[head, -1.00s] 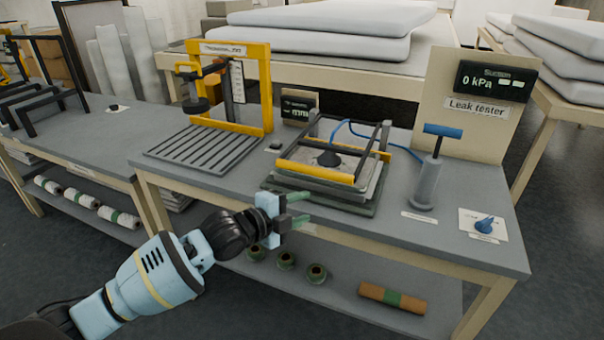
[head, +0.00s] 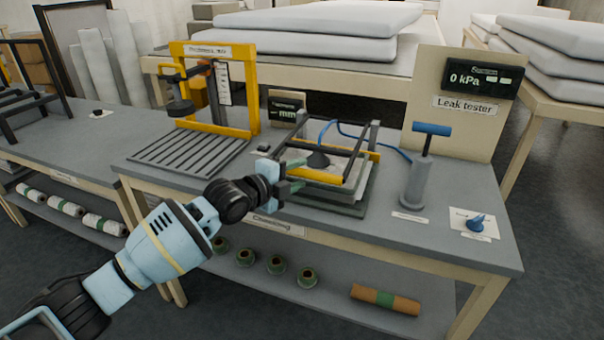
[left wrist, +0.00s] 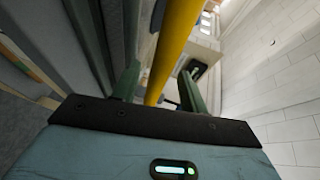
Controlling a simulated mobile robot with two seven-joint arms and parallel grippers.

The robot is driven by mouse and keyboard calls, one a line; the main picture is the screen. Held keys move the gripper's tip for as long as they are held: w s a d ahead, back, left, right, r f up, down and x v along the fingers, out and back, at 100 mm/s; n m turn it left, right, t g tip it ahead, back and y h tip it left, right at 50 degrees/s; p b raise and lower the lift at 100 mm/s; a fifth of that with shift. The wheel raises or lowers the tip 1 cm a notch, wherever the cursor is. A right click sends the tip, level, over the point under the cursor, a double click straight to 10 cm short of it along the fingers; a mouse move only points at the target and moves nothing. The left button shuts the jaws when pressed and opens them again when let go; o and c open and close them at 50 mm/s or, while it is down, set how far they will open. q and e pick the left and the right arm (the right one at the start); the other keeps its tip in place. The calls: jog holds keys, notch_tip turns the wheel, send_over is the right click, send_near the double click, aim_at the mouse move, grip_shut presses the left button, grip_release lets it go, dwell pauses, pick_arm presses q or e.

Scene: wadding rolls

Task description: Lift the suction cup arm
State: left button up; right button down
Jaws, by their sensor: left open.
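The suction cup arm is a dark frame with a yellow front bar (head: 326,176) and a dark suction cup (head: 318,159). It lies low over a pale pad on a dark green base (head: 335,205) on the table. My left gripper (head: 298,175) is open at the left end of the yellow bar. In the left wrist view the yellow bar (left wrist: 176,50) runs between the two green fingers of the left gripper (left wrist: 160,85), with gaps showing beside it. I cannot tell whether a finger touches it. My right gripper is not in view.
A blue hose (head: 365,137) runs from the frame towards a hand pump with a blue handle (head: 431,130). The leak tester display (head: 482,79) reads 0 kPa. A yellow thickness gauge (head: 253,95) stands to the left. A blue knob (head: 477,222) is at the table's right.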

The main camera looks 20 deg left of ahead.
pick_arm(q)
jog(key=shift+x, duration=1.1)
grip_shut()
